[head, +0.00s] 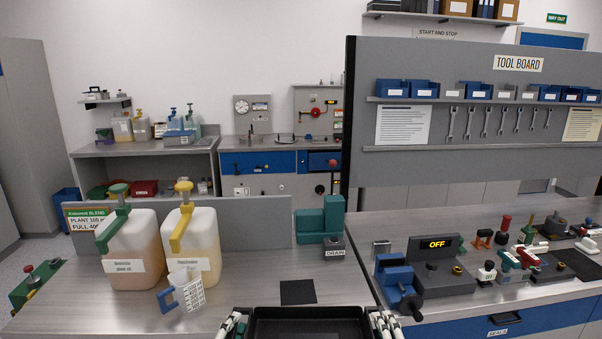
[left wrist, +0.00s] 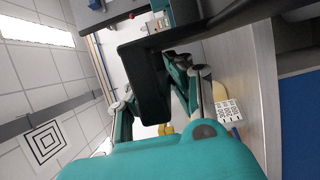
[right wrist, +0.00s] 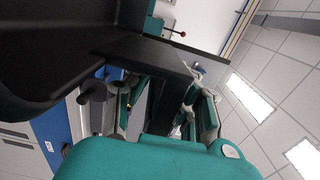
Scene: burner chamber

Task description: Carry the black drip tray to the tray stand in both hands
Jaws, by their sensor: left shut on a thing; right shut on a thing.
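The black drip tray (head: 308,310) is at the bottom middle of the head view, in front of the bench, with its near part cut off by the frame. My left gripper (head: 235,322) is shut on its left end, and my right gripper (head: 382,322) is shut on its right end. The tray wall shows between the fingers in the left wrist view (left wrist: 146,88) and in the right wrist view (right wrist: 145,52). The tray looks roughly level, and the part of its inside that shows looks empty. I cannot make out the tray stand in any view.
On the left bench are two jugs (head: 133,250) (head: 205,248), a clear measuring cup (head: 186,288) and a flat black square (head: 298,292). A teal fixture (head: 321,222) stands behind. The right bench holds a blue vise (head: 398,285), a control box (head: 437,268) and several small tools.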

